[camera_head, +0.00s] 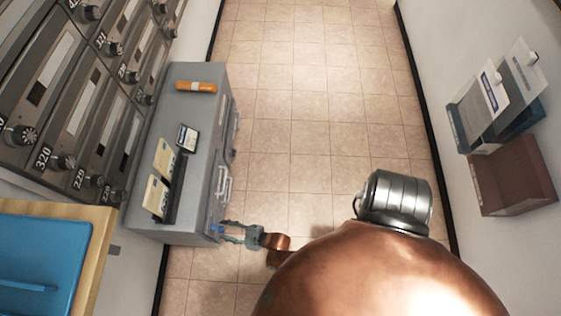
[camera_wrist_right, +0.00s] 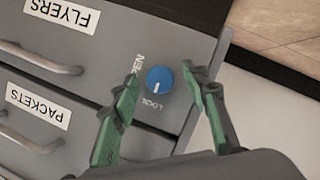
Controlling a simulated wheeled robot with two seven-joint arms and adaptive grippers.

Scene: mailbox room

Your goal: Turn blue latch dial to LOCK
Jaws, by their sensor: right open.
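The blue latch dial (camera_wrist_right: 159,80) is on the front of the grey cabinet (camera_wrist_right: 140,35), beside its drawers. In the right wrist view it shows a short white mark on its lower side, toward the upside-down LOCK lettering; the partly covered OPEN lettering lies at its upper left. My right gripper (camera_wrist_right: 162,76) is open, with one green finger on each side of the dial. I cannot tell whether either finger touches it. In the head view my right gripper (camera_head: 229,232) is small at the cabinet's near front corner. My left gripper is not in view.
Drawers labelled FLYERS (camera_wrist_right: 62,14) and PACKETS (camera_wrist_right: 38,106) have protruding handles. The cabinet top holds an orange cylinder (camera_head: 196,87) and envelopes (camera_head: 156,195). Mailboxes (camera_head: 75,90) line the left wall. A blue tray (camera_head: 40,262) is near left. The tiled floor is clear beyond.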

